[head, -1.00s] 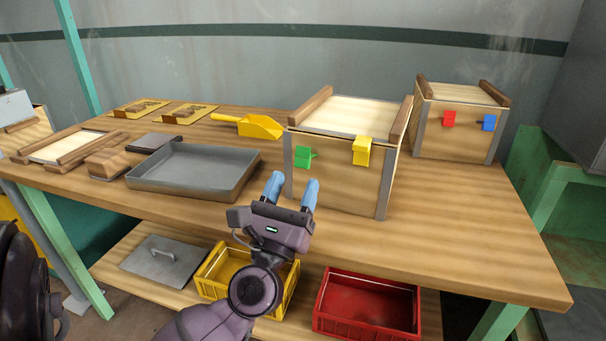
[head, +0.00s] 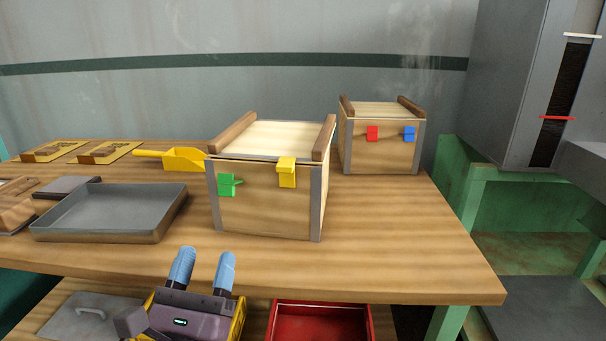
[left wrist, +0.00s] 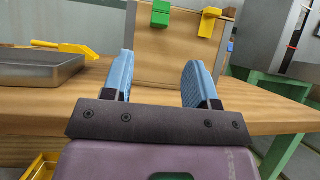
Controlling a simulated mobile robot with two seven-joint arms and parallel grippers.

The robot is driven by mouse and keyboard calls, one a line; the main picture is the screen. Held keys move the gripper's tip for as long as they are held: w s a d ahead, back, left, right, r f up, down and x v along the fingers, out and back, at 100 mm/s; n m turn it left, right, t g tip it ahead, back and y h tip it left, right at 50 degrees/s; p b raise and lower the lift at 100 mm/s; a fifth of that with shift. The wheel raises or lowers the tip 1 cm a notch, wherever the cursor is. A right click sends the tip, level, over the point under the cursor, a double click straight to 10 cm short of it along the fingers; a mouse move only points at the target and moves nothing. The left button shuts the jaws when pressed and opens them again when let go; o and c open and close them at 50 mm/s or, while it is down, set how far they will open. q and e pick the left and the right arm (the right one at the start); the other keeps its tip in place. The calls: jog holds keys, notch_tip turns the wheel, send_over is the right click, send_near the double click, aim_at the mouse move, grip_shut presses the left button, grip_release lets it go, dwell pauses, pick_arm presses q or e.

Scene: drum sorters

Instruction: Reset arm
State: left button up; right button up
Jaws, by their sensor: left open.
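My left gripper (head: 203,270) is open and empty, with blue fingers, in front of the bench's front edge in the head view. Its fingers also show spread apart in the left wrist view (left wrist: 160,82). Beyond it on the bench stands a wooden box (head: 262,205) with a green latch (head: 228,185) and a yellow latch (head: 287,171). The box front shows ahead of the fingers in the left wrist view (left wrist: 168,62), apart from them. My right gripper is not in view.
A grey metal tray (head: 112,212) lies left of the box, with a yellow scoop (head: 178,158) behind it. A second box (head: 378,152) with red and blue latches stands at the back right. A red bin (head: 318,322) sits below. The bench's front right is clear.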

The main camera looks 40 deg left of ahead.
pick_arm(q)
jog(key=s+d+m+g+h+p, duration=0.25)
jog(key=m+h+p, duration=0.4)
jog(key=m, duration=0.75)
jog(key=s+d+m+g+h+p, duration=0.1)
jog(key=s+d+m+h+p, duration=0.45)
jog(key=m, duration=0.95)
jog(key=s+a+f+m+g+p, duration=0.1)
jog(key=s+f+m+g+p, duration=0.6)
jog(key=s+f+m+p, duration=0.3)
jog(key=shift+s+a+f+m+g+y, duration=0.25)
jog(key=shift+s+f+m+g+y, duration=0.1)
jog(key=shift+s+m, duration=1.4)
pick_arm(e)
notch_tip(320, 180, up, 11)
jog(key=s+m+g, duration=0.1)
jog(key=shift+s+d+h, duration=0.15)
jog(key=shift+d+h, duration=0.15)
pick_arm(q)
jog(key=shift+r, duration=0.1)
